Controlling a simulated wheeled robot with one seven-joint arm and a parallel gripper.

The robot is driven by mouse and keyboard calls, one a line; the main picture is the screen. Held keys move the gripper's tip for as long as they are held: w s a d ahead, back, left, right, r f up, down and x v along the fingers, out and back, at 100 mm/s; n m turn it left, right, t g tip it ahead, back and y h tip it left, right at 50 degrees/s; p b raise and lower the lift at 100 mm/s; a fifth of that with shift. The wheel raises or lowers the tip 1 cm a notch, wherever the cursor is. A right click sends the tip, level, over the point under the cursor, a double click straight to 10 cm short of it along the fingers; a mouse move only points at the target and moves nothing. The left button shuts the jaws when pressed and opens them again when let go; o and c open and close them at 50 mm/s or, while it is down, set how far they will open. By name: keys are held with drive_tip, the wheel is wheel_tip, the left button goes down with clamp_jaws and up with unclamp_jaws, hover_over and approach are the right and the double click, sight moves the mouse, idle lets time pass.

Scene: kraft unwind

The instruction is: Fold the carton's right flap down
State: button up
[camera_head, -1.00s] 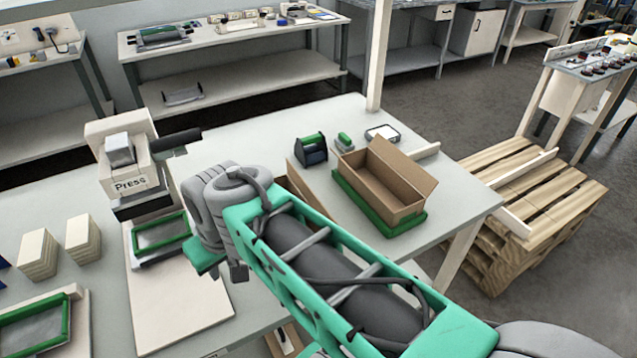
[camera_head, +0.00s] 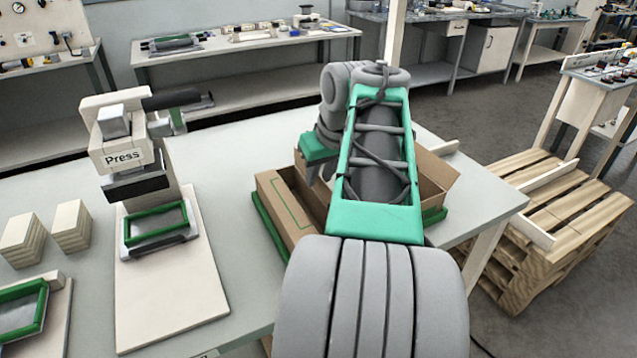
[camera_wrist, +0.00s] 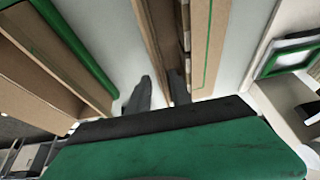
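A press (camera_head: 125,155) stands at left, a pallet (camera_head: 565,205) at right.

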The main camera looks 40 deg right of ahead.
drive_tip(key=shift+w+f, duration=0.15)
drive_tip(key=shift+f, duration=0.25)
clamp_jaws()
idle(1.2)
